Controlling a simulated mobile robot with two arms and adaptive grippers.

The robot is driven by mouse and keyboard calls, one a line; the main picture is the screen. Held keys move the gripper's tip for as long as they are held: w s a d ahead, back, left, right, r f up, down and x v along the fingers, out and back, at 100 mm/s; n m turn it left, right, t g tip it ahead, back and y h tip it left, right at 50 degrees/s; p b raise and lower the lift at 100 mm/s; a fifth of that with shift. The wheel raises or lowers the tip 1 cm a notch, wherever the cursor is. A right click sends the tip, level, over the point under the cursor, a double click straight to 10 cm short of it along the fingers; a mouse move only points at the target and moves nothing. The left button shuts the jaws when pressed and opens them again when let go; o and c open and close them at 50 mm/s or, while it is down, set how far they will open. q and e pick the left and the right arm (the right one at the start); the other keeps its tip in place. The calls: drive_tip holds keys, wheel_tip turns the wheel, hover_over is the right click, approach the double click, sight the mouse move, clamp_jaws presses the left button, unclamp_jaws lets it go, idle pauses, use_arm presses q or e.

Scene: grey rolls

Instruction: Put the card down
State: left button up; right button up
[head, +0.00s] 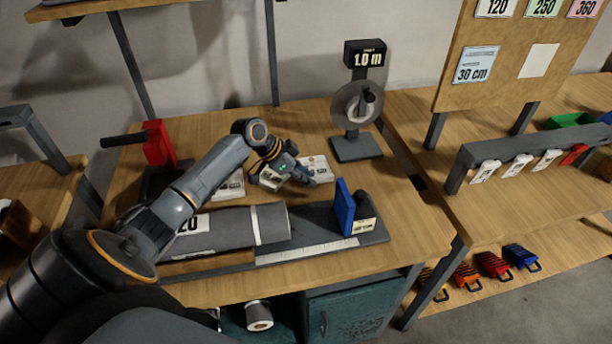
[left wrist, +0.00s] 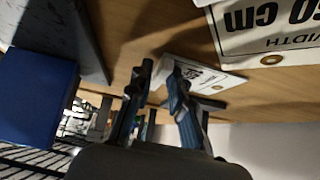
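A white card (head: 318,165) with dark print lies on the wooden table beside my left gripper (head: 312,178). In the left wrist view, a small printed card (left wrist: 205,75) lies flat on the wood just beyond my left gripper (left wrist: 161,69), partly covered by one finger. The two fingers are apart, with no card clearly clamped between them. A larger card (left wrist: 265,38), upside down with "cm" on it, is at the upper right of that view. Another white card (head: 231,186) lies partly behind my left arm. My right gripper is not in view.
A grey roll (head: 225,230) and a blue block (head: 344,207) on a grey base stand along the front. A "1.0 m" counter stand (head: 355,146) is behind to the right; a red clamp-like device (head: 158,144) is left. Right of the gripper, the tabletop (head: 410,215) is clear.

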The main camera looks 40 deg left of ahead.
use_arm(q)
drive_tip(key=shift+o, duration=0.4)
drive_tip(key=shift+r, duration=0.2)
drive_tip(key=v, duration=1.2)
drive_tip(key=shift+b, duration=0.35)
